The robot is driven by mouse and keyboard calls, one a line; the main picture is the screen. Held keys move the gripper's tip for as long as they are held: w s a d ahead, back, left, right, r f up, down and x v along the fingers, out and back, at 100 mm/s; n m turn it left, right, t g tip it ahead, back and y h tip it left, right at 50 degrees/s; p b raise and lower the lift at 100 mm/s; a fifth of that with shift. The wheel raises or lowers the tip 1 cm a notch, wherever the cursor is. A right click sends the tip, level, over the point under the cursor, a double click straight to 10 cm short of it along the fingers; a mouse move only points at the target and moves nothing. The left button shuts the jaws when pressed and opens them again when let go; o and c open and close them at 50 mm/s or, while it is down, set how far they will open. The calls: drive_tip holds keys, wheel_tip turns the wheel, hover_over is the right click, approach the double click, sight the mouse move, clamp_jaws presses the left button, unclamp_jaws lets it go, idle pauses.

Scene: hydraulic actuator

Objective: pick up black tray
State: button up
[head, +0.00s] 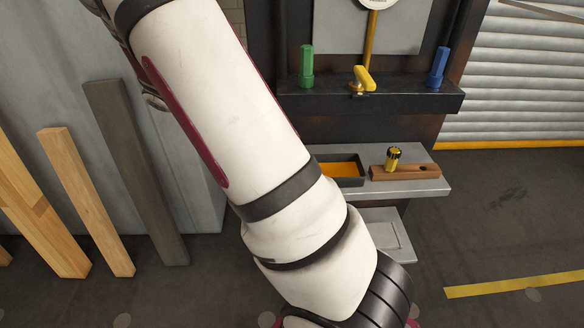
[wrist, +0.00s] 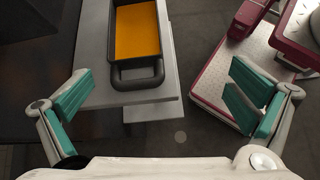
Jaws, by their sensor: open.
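The black tray (head: 359,160) has an orange inside and lies on a grey shelf (head: 432,187). In the head view my arm hides its left part. In the wrist view the tray (wrist: 160,62) is at the top, with its black loop handle pointing toward my gripper. My gripper (wrist: 150,90) is open and empty, its two teal-padded fingers wide apart. The handle lies between the fingers' directions, left of the middle, and the fingers do not touch it. My gripper is out of view in the head view.
A wooden block (head: 405,173) with a yellow-and-black piece (head: 393,158) sits on the shelf right of the tray. Above is a dark ledge with green (head: 306,66) and blue (head: 438,67) handles and a yellow lever (head: 362,79). Planks (head: 134,170) lean at left. Floor at right is clear.

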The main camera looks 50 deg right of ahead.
drive_tip(key=s+d+f+g, duration=0.1)
drive_tip(key=d+f, duration=0.1)
drive_tip(key=d, duration=0.1)
drive_tip(key=s+d+f+n+h, duration=0.1)
drive_tip(key=d+f, duration=0.1)
drive_tip(key=f, duration=0.1)
drive_tip(key=s+d+f+g+h+b, duration=0.1)
drive_tip(key=d+f, duration=0.1)
drive_tip(key=d, duration=0.1)
drive_tip(key=shift+s+d+f+n+g, duration=0.25)
drive_tip(key=shift+d+f+n+g, duration=0.05)
drive_tip(key=shift+f+n, duration=0.1)
drive_tip(key=shift+x, duration=3.1)
drive_tip(key=shift+w+d, duration=0.15)
drive_tip(key=c, duration=1.3)
drive_tip(key=shift+r, duration=0.4)
drive_tip(key=r, duration=0.2)
drive_tip(key=shift+w+a+r, duration=0.25)
drive_tip(key=shift+w+r, duration=0.1)
drive_tip(key=shift+w, duration=0.05)
drive_tip(key=w+a, duration=0.3)
drive_tip(key=w, duration=0.1)
drive_tip(key=w+a+b, duration=0.1)
drive_tip(key=w+a, duration=0.7)
drive_tip(key=w, duration=0.1)
drive_tip(key=shift+a, duration=0.1)
